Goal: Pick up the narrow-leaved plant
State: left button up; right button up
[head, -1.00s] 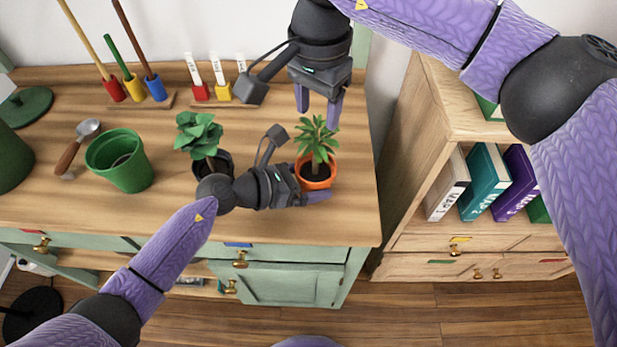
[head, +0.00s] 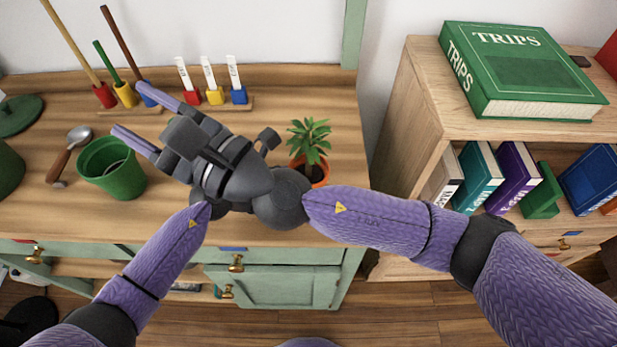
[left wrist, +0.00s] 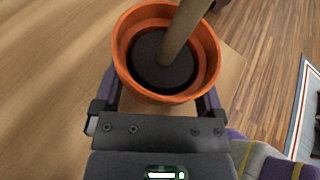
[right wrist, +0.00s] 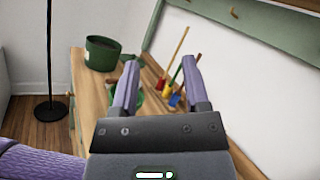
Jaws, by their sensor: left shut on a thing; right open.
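The narrow-leaved plant (head: 309,138) stands upright in an orange pot (head: 320,174) near the right end of the wooden worktop. In the left wrist view the pot's orange rim (left wrist: 128,67) lies between the fingers of my left gripper (left wrist: 160,97), which is shut on the pot. A thick brown stem (left wrist: 184,30) rises from dark soil. In the head view my right arm hides most of the left gripper. I cannot tell whether the pot touches the worktop. My right gripper (head: 129,109) is open and empty above the worktop, pointing left. The broad-leaved plant is hidden behind it.
An empty green pot (head: 112,168) and a trowel (head: 70,152) are on the left of the worktop. Colored blocks with labels (head: 213,95) and rods (head: 124,92) stand along the back. A shelf with a green TRIPS book (head: 520,70) is at the right.

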jog(key=w+d+f+m+t+h, duration=0.35)
jog(key=d+m+t+h, duration=0.5)
jog(key=m+h, duration=0.35)
jog(key=m+g+h, duration=0.4)
jog(key=m+h, duration=0.3)
jog(key=h, duration=0.1)
send_near(309, 159)
jog(key=x, duration=1.1)
jog(key=shift+w, duration=0.35)
jog(key=shift+w+f, duration=0.2)
jog(key=shift+w, duration=0.15)
grip_shut()
